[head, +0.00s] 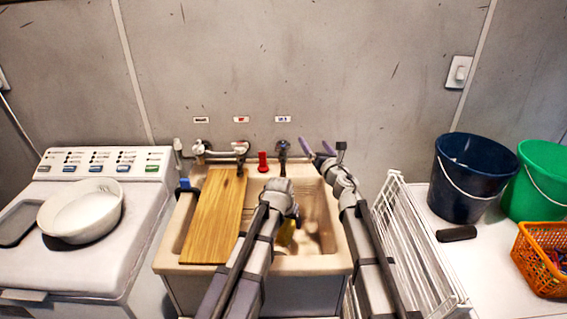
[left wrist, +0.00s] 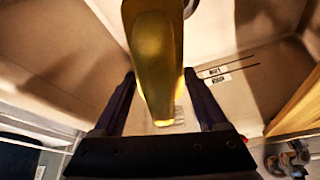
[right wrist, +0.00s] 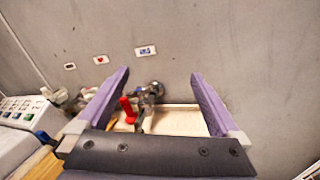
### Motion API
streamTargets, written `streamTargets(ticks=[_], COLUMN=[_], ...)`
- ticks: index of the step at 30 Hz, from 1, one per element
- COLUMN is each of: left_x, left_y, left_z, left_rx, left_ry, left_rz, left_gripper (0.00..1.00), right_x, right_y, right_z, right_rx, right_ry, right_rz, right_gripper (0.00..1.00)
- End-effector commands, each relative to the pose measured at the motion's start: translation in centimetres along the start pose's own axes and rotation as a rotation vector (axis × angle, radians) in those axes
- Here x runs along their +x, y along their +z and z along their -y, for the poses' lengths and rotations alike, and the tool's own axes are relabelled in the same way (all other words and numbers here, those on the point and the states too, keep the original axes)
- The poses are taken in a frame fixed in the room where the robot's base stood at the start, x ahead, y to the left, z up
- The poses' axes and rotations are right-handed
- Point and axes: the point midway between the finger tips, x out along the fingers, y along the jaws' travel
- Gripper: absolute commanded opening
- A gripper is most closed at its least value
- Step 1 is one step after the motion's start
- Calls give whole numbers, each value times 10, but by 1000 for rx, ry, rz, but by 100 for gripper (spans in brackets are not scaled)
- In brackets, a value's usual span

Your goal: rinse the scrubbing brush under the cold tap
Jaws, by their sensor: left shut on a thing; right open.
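The sink (head: 330,262) stands in the middle of the head view, with three labelled taps on the wall behind it. The tap under the blue label (head: 282,147) is at the right; it also shows in the right wrist view (right wrist: 152,92). My left gripper (left wrist: 158,90) is over the basin, shut on a yellow piece, apparently the scrubbing brush's handle (left wrist: 155,60). A bit of yellow (head: 287,232) shows below the wrist in the head view; the bristles are not clearly seen. My right gripper (head: 318,147) is open and empty, just right of the blue-labelled tap. Water flow cannot be made out.
A wooden board (head: 212,215) covers the sink's left part. A red object (head: 263,162) stands between the taps. At left is a washing machine with a white bowl (head: 82,212). At right are a white wire rack (head: 415,240), a navy bucket (head: 470,178) and a green bucket (head: 540,185).

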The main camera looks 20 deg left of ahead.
Motion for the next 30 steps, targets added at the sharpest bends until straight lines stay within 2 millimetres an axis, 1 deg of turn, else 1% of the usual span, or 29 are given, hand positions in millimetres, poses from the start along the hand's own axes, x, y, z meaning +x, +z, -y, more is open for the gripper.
streamTargets(ticks=[1, 3, 6, 10, 15, 23, 26, 30], left_x=[23, 35, 50, 62, 67, 66, 66, 66], left_y=[9, 14, 20, 24, 27, 26, 26, 26], left_z=[0, 0, 0, 0, 0, 0, 0, 0], left_rx=[0, 0, 0, 0, 0, 0, 0, 0], left_ry=[0, 0, 0, 0, 0, 0, 0, 0], left_rz=[0, 0, 0, 0, 0, 0, 0, 0], left_gripper=[23, 23, 23, 23, 23, 23, 23, 23], right_x=[6, 9, 12, 15, 15, 18, 23, 38], right_y=[-26, -43, -63, -81, -91, -91, -91, -93], right_z=[2, -2, -7, -10, -13, -14, -15, -18], right_rx=[-55, -127, -206, -276, -318, -324, -323, -323], right_ry=[37, 86, 141, 190, 221, 225, 225, 225], right_rz=[-13, -30, -50, -67, -77, -78, -78, -78], right_gripper=[100, 100, 100, 100, 100, 100, 100, 100])
